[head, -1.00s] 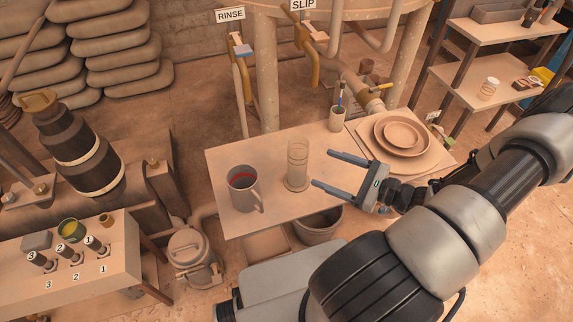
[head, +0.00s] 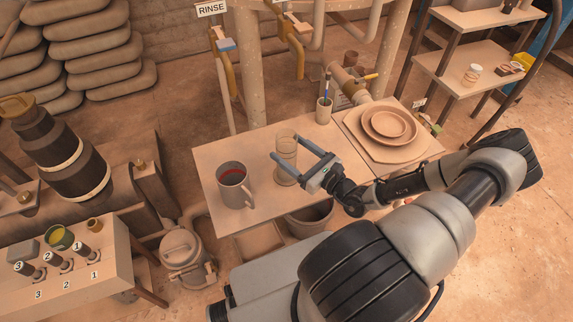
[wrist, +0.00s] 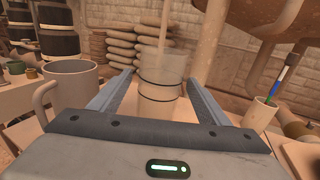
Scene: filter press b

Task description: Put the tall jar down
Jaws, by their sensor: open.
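The tall jar (head: 286,172) is a clear cylinder with dark rings, standing upright on the table (head: 218,164). My gripper (head: 284,145) is open, its two fingers reaching to either side of the jar's upper part. In the wrist view, the jar (wrist: 160,88) shows between the finger ends, with a gap on each side. I cannot tell exactly how far the fingers reach past it.
A grey mug (head: 233,188) with red contents stands left of the jar; it also shows in the wrist view (wrist: 72,85). Behind to the right are a cup with a brush (head: 323,112) and stacked plates (head: 389,124). The table's front edge is close to the jar.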

